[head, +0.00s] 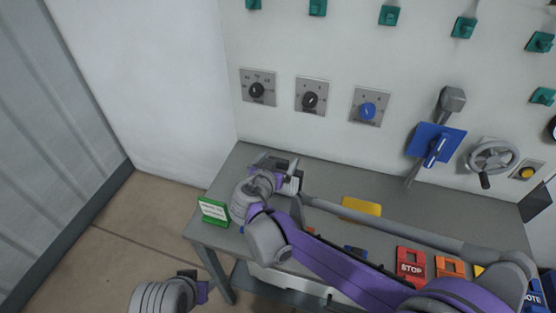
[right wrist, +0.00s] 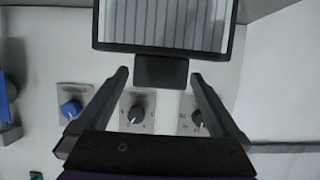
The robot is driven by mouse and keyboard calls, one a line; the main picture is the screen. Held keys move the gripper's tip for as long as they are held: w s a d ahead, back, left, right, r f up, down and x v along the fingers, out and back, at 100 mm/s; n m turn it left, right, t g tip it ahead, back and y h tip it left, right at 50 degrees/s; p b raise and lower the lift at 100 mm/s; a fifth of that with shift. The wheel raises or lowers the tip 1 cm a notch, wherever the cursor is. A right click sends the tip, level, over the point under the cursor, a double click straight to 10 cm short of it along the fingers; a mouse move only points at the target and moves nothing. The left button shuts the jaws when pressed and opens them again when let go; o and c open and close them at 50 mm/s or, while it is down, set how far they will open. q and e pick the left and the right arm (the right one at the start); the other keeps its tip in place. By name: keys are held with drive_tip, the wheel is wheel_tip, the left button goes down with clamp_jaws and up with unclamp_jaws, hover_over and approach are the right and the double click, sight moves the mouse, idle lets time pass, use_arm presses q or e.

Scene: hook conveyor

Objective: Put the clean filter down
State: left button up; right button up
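The clean filter (right wrist: 168,24) shows at the top of the right wrist view as a dark-framed panel with pale pleats. A dark tab (right wrist: 161,72) sticks out from its frame. My right gripper (right wrist: 160,73) has its fingertips on either side of this tab, with a thin gap on the left; it looks open around the tab. In the head view my right gripper (head: 283,170) is over the back left part of the grey table (head: 340,181); the filter is hard to make out there. My left gripper (head: 195,283) is low at the left, clear of the table; its fingers are unclear.
A green-framed sign (head: 213,211) stands at the table's left edge. A yellow piece (head: 361,206), a red STOP block (head: 411,264) and an orange block (head: 450,267) lie to the right. Knob plates, a blue lever panel (head: 425,139) and a handwheel (head: 492,158) are on the wall.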

drive_tip(key=shift+r, duration=0.25)
drive_tip(key=v, duration=1.2)
drive_tip(key=shift+p, duration=0.35)
